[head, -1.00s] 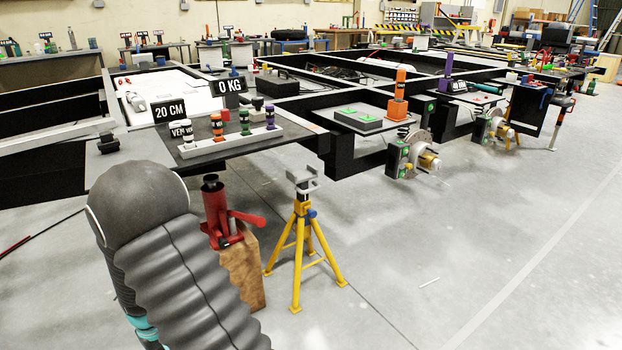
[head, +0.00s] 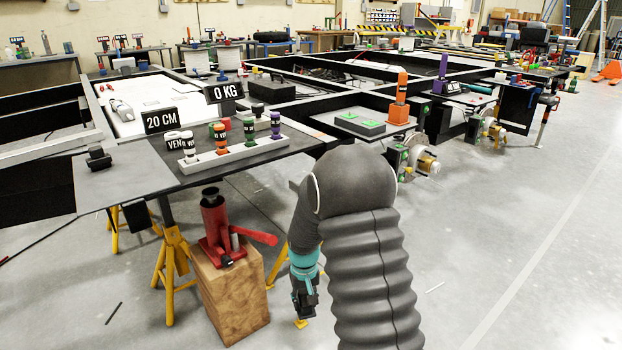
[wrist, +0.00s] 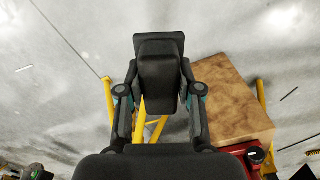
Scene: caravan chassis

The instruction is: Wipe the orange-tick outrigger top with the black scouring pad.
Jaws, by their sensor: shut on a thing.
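The black scouring pad (wrist: 158,60) appears as a dark block between the fingers in the wrist view. My gripper (wrist: 158,92) is shut on it. In the head view my gripper (head: 303,305) hangs low, pointing down, to the right of the wooden block and in front of the chassis. The pad is too small and dark to tell there. Black chassis arms stick out on the near side, and my arm hides part of them. I cannot make out an orange tick on any outrigger top.
A red bottle jack (head: 216,235) stands on a wooden block (head: 234,295) left of my gripper. Yellow trestle legs (head: 172,275) stand further left. An orange post (head: 402,85) stands further right. Floor at right is clear.

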